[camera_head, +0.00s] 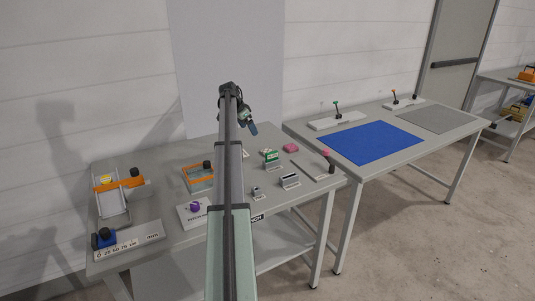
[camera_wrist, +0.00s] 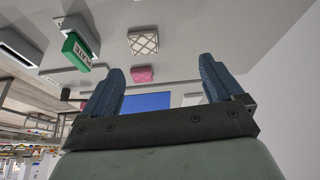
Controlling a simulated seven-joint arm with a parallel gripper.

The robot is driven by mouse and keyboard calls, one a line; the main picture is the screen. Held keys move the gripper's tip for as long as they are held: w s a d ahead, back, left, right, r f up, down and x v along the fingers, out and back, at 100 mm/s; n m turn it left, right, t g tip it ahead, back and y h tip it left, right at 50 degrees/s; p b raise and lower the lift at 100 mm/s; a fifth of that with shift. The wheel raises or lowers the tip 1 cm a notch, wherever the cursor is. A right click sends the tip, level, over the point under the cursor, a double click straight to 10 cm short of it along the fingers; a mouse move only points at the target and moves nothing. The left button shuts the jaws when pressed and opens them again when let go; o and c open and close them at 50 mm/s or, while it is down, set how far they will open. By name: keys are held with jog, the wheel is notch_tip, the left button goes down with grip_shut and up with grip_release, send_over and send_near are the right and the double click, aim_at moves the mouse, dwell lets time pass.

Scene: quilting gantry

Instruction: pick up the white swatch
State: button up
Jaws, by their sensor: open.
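The white swatch (camera_wrist: 143,42) has a grey lattice pattern and lies on the grey table, upper middle in the wrist view. In the head view a small white piece (camera_head: 246,153) beside my arm appears to be it, partly hidden. My gripper (camera_wrist: 158,82) is open and empty, its two blue fingers spread wide. In the head view my gripper (camera_head: 252,128) hangs above the back of the near table, apart from the swatch. A pink swatch (camera_wrist: 142,74) lies close to the white one; it also shows in the head view (camera_head: 290,148).
A green labelled block (camera_head: 271,155) and small label holders (camera_head: 289,181) stand near the swatches. A blue mat (camera_head: 375,143) covers part of the right table. My arm hides part of the near table's middle.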

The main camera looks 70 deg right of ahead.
jog(key=s+m, duration=0.1)
jog(key=s, duration=0.2)
send_over(267, 151)
jog(key=w+a, duration=0.2)
jog(key=w, duration=0.1)
jog(key=shift+y, duration=0.4)
jog(key=f, duration=0.7)
jog(key=shift+s+d+f, duration=0.1)
jog(key=shift+s+f, duration=0.15)
jog(key=shift+f, duration=0.1)
jog(key=shift+s+x, duration=0.15)
jog(key=shift+x, duration=1.15)
jog(key=shift+s+x, duration=0.2)
jog(key=shift+x, duration=1.1)
jog(key=shift+r, duration=0.1)
jog(key=c, duration=1.1)
jog(key=shift+r, duration=0.15)
